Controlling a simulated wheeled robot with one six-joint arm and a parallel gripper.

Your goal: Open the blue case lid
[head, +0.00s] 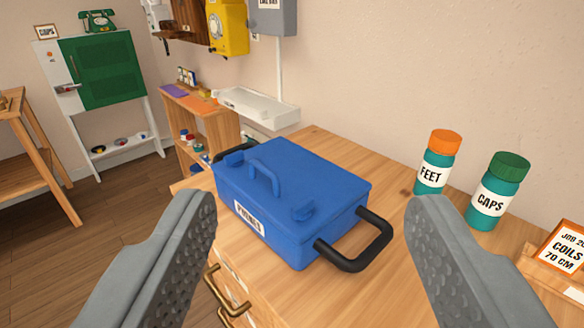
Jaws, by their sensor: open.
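The blue case (290,200) sits on a wooden cabinet top in the middle of the head view. Its lid (315,177) is shut and has a blue arched handle (264,176) on top and two blue latch-like pieces near its edge. A white label that seems to read "PHONES" is on its front side. A black side handle (362,248) sticks out at the right end, and another shows partly at the far left end. My gripper (310,225) is open and empty, its two grey fingers apart in the foreground, with the case seen between them and not touched.
Teal jars marked FEET (435,165) and CAPS (494,195) stand right of the case. A COILS card (562,250) is at the right edge. Brass drawer pulls (228,300) jut from the cabinet front. A wall rises behind; open floor lies left.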

